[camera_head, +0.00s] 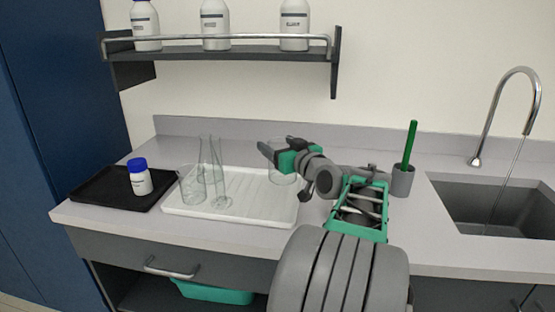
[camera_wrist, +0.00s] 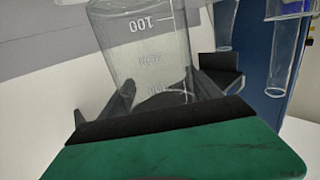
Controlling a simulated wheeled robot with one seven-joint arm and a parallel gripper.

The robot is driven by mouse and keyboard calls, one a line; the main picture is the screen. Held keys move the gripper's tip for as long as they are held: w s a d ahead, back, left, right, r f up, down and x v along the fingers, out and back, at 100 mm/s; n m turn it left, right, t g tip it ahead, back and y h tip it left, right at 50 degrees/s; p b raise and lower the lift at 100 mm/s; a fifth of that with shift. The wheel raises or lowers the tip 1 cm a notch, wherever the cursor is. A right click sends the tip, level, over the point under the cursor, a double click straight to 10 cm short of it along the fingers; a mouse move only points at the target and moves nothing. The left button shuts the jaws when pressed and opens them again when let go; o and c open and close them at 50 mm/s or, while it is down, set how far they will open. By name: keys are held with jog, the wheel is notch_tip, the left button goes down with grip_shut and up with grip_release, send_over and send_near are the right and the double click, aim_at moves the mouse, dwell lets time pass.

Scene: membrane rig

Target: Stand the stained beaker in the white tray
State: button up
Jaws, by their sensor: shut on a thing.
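My gripper (camera_head: 268,150) is shut on a clear glass beaker (camera_wrist: 145,50) with white volume marks, among them 100. In the head view the beaker (camera_head: 283,172) shows faintly below and beside the fingers, over the right back part of the white tray (camera_head: 255,208). I cannot tell whether its base touches the tray. In the wrist view the gripper (camera_wrist: 163,92) has its dark fingers on both sides of the beaker. No stain can be made out clearly.
Another glass beaker (camera_head: 191,187) and tall glass cylinders (camera_head: 218,180) stand on the tray's left side. A black tray (camera_head: 98,193) holds a blue-capped bottle (camera_head: 139,178). A grey cup (camera_head: 402,181) with a green brush (camera_head: 409,145) and the sink (camera_head: 495,208) are right.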

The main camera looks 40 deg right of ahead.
jog(key=shift+w+d+f, duration=0.2)
jog(key=shift+d+f, duration=0.05)
jog(key=shift+f, duration=0.15)
jog(key=f, duration=0.3)
jog(key=shift+w+d, duration=0.15)
jog(key=shift+d, duration=0.1)
jog(key=shift+f, duration=0.25)
jog(key=shift+f+b, duration=0.1)
jog(key=shift+b, duration=0.2)
jog(key=shift+f, duration=0.1)
jog(key=o, duration=1.4)
jog(key=shift+o, duration=0.2)
jog(key=shift+s+r, duration=0.2)
jog(key=shift+r, duration=0.05)
jog(key=v, duration=1.1)
jog(key=shift+s+a, duration=0.2)
jog(key=shift+s, duration=0.15)
